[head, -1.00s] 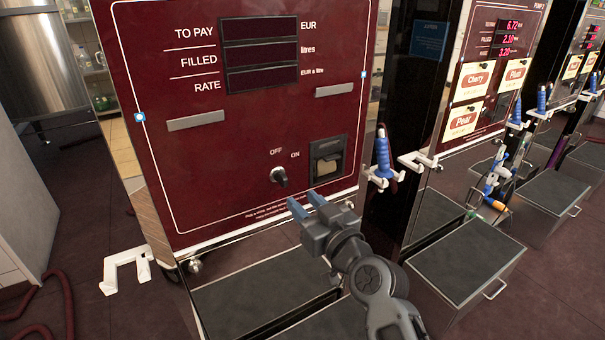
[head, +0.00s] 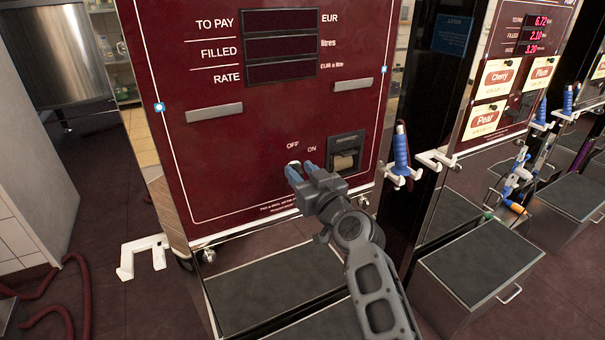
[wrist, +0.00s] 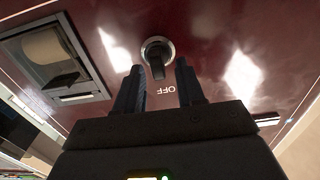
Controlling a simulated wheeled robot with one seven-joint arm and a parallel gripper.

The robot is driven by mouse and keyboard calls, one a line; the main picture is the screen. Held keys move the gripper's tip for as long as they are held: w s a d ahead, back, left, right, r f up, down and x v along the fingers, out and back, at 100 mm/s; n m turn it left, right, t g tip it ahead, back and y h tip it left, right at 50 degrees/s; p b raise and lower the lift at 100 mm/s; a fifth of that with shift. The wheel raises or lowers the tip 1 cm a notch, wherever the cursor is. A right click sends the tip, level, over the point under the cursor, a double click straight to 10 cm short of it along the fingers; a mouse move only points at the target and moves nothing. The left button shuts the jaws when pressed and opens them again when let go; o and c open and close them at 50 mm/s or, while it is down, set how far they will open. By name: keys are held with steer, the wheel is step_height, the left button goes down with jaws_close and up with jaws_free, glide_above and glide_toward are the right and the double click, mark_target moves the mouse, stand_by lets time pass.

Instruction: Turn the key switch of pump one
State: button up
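The key switch (wrist: 157,55) is a dark key in a pale round collar on the dark red pump front; in the wrist view the key lies between my two fingers, with the OFF label beside it. In the head view only the switch's pale collar (head: 293,164) shows, under the OFF and ON labels; my fingers cover the rest. My gripper (head: 300,173) is open, its blue-grey fingertips at the switch. In the wrist view the fingers (wrist: 158,88) stand apart on either side of the key, and a gap shows between each finger and the key.
A receipt printer (head: 346,152) sits just right of the switch. The pump's displays (head: 280,46) are dark. A blue nozzle (head: 401,152) hangs in a white holder to the right. A dark-topped box (head: 482,258) stands on the floor at right. A white bracket (head: 128,262) juts out at lower left.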

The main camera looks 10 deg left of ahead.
steer(key=shift+c, duration=0.2)
jaws_close()
stand_by(0.3)
steer(key=m, duration=0.2)
steer(key=m+b, duration=0.1)
steer(key=m, duration=0.2)
steer(key=shift+w+d+f+m, duration=0.15)
steer(key=shift+d+m, duration=0.15)
steer(key=shift+m, duration=0.1)
steer(key=m, duration=0.6)
steer(key=shift+w+d+f, duration=0.15)
steer(key=shift+o, duration=0.2)
jaws_free()
